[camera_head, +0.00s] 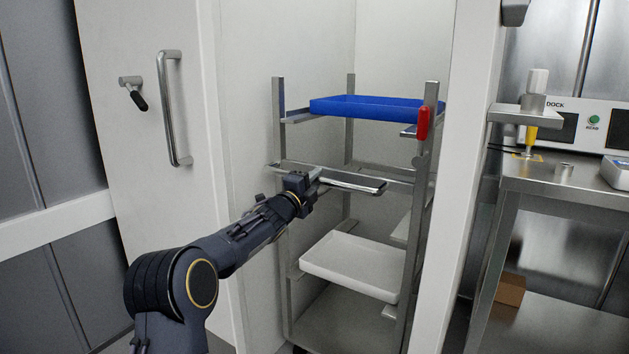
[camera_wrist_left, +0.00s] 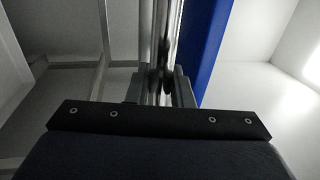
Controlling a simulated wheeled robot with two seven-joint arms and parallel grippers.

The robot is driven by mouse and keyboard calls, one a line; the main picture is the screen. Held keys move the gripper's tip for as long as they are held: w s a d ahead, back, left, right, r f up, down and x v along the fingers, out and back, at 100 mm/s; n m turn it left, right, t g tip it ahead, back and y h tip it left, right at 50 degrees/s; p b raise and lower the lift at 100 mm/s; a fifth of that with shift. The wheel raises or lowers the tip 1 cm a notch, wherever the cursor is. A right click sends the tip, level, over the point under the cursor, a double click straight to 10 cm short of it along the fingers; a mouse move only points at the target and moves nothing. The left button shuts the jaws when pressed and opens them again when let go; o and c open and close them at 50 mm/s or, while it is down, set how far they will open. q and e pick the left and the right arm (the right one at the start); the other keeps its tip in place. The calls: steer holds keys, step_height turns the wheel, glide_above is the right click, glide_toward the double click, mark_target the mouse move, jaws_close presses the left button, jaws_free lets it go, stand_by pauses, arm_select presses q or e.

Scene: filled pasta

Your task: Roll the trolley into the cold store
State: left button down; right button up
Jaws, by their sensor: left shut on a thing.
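The trolley (camera_head: 429,160) is a metal rack with upright posts, standing in the opening of the white-walled cold store (camera_head: 400,40). A blue tray (camera_head: 365,106) lies on its top level and a white tray (camera_head: 350,265) lower down. A red handle-like piece (camera_head: 423,123) sits on its right front post. My left gripper (camera_head: 316,181) is shut on the trolley's horizontal push bar (camera_head: 350,182). In the left wrist view the fingers (camera_wrist_left: 164,85) close around the bar, with the blue tray (camera_wrist_left: 203,40) beside it. My right gripper is not in view.
The white cold store door (camera_head: 150,200) stands open at left, with a long metal handle (camera_head: 173,108) and a dark-gripped lever (camera_head: 134,93). The white door frame (camera_head: 463,160) is close to the trolley's right side. A steel bench (camera_head: 560,190) with equipment stands right of it.

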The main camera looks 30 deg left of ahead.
arm_select(q)
steer(key=shift+r, duration=0.2)
steer(key=c, duration=1.3)
jaws_free()
steer(key=shift+w+f, duration=0.15)
steer(key=shift+w, duration=0.1)
steer(key=shift+c, duration=0.2)
steer(key=v, duration=0.7)
steer(key=shift+s, duration=0.45)
steer(key=shift+f, duration=0.1)
